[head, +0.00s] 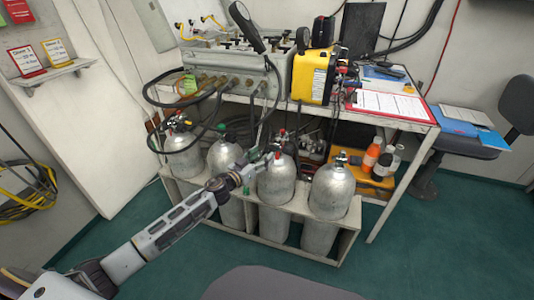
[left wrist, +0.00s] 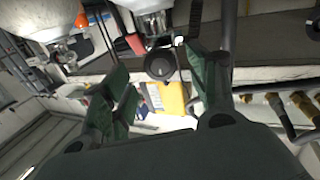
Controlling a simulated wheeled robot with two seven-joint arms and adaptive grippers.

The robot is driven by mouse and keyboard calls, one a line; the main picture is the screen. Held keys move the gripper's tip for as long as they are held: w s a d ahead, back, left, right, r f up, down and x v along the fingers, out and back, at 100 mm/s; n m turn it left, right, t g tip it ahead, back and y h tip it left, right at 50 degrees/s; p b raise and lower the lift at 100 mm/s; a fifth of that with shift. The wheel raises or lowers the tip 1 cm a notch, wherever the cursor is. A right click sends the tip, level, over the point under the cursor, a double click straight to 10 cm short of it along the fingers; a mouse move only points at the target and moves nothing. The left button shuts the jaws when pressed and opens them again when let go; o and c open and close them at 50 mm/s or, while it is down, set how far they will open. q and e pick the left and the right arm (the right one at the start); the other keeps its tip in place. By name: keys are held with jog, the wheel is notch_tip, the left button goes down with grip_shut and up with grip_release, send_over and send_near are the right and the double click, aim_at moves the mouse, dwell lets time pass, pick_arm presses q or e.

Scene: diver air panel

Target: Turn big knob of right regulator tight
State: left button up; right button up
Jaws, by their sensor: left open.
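Several silver gas cylinders stand in a white rack below the panel table. My left gripper (head: 255,168) is at the valve of the third cylinder from the left (head: 277,182), at its upper left side. A red valve top (head: 282,133) shows above that cylinder. In the left wrist view my open left gripper (left wrist: 163,88) has green fingers spread wide. A round black knob (left wrist: 160,65) shows between and beyond the fingers; I cannot tell whether either finger touches it. In the head view the regulator's knob is too small to make out. My right gripper is not in view.
The rack (head: 350,232) holds the cylinders close together. The table (head: 398,121) above carries a grey panel box (head: 235,75), a yellow case (head: 312,78) and a red clipboard (head: 388,104). Black hoses hang around the left cylinders. An orange bottle (head: 371,156) stands at right.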

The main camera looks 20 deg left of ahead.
aim_at(268, 151)
pick_arm(q)
jog(key=shift+x, duration=1.15)
jog(key=shift+w+d+b, duration=0.25)
jog(key=shift+w+b, duration=0.05)
jog(key=shift+w, duration=0.35)
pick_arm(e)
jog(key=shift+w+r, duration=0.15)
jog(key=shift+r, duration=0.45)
pick_arm(q)
jog(key=c, duration=1)
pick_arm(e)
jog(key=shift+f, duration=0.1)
